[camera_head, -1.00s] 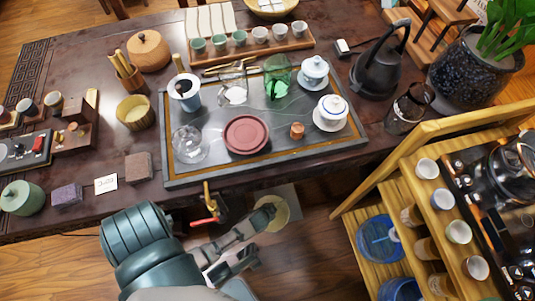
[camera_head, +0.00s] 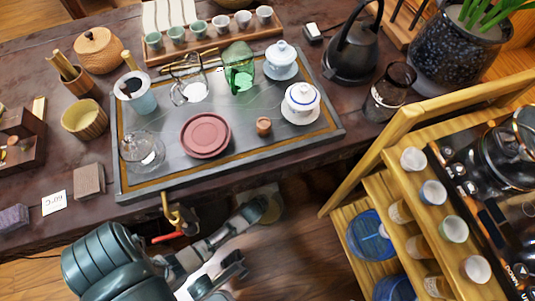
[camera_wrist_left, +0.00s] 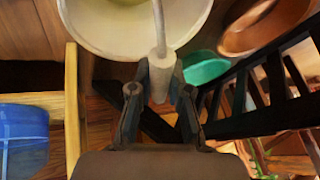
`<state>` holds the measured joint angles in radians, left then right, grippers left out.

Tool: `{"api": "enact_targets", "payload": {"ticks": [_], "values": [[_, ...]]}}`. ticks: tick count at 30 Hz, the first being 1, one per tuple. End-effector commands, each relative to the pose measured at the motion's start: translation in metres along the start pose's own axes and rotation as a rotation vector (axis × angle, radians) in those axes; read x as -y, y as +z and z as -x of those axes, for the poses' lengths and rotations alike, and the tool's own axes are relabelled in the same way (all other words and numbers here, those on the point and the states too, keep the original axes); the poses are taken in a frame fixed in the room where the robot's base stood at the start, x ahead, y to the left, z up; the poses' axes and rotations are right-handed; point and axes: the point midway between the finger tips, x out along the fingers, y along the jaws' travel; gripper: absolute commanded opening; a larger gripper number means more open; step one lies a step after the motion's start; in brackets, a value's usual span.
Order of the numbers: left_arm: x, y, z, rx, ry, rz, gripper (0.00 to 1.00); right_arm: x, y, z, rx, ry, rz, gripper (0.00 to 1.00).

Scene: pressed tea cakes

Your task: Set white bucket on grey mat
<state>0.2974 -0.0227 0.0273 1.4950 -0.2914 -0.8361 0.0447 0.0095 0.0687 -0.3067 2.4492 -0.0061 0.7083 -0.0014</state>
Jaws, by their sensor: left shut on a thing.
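The white bucket (camera_wrist_left: 105,22) fills the top of the left wrist view, with its pale interior facing the camera. Its thin handle ends in a thick pale grip (camera_wrist_left: 160,76) between the fingers of my left gripper (camera_wrist_left: 161,95), which is shut on it. In the head view my left gripper (camera_head: 247,236) is low in front of the tea table. A dim round shape (camera_head: 272,207) beside its upper finger looks like the bucket, partly hidden and in shadow. I cannot make out the grey mat clearly, nor whether the bucket touches anything. My right gripper is not in view.
A wooden shelf (camera_head: 375,180) with blue buckets (camera_head: 370,237) stands to the right. The left wrist view shows a brown bowl (camera_wrist_left: 262,28), a green vessel (camera_wrist_left: 204,68) and a black rack (camera_wrist_left: 262,100).

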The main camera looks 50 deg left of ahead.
Motion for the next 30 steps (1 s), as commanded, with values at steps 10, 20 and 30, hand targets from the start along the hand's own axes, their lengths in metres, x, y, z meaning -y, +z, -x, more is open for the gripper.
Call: {"api": "enact_targets", "payload": {"ticks": [10,20,30], "values": [[-0.001,0.002,-0.003,0.002,0.001,0.001,0.24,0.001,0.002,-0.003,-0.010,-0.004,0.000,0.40],[-0.001,0.002,-0.004,0.001,0.001,0.000,0.42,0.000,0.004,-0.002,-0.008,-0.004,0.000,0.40],[0.001,-0.007,0.050,-0.013,0.000,0.003,0.42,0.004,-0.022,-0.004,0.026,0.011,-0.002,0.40]]}}
